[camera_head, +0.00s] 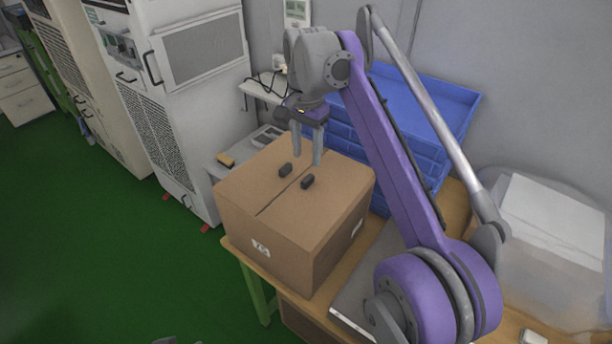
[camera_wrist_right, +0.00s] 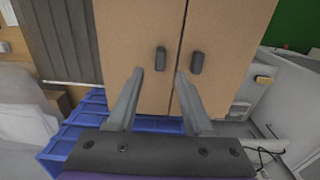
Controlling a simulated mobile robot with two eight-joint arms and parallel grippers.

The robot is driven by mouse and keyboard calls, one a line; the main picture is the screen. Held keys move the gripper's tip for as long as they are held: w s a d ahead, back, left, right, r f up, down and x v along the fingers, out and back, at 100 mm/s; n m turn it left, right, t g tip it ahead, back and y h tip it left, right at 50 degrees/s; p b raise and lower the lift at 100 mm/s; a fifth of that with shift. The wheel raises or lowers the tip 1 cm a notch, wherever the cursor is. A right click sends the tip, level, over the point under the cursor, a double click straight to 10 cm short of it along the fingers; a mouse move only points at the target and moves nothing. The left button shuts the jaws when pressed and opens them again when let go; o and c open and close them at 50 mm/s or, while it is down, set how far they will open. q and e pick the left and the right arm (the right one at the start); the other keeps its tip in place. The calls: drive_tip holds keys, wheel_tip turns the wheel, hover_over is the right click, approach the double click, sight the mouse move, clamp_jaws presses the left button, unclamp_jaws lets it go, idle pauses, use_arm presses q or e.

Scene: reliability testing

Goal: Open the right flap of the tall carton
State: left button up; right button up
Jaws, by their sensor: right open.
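The tall carton (camera_head: 285,240) is brown and stands on a table. Its two top flaps lie flat, meeting at a dark seam. The right flap (camera_head: 335,190) has a small dark handle (camera_head: 307,182); the left flap (camera_head: 262,180) has a matching one (camera_head: 285,170). My right gripper (camera_head: 307,163) is open and empty above the carton's back part, pointing down. In the right wrist view, the right flap's handle (camera_wrist_right: 160,58) lies just beyond the gap between the fingertips (camera_wrist_right: 160,72), apart from them.
Blue crates (camera_head: 425,105) are stacked behind the carton. A grey machine cabinet (camera_head: 185,95) stands at the left. A clear container (camera_head: 555,230) is at the right. The green floor (camera_head: 110,240) at the left front is open.

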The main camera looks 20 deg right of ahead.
sight(307, 179)
wheel_tip(307, 179, down, 8)
drive_tip(key=shift+r+b, duration=0.1)
drive_tip(key=shift+b, duration=0.45)
drive_tip(key=shift+c, duration=0.3)
clamp_jaws()
idle(0.9)
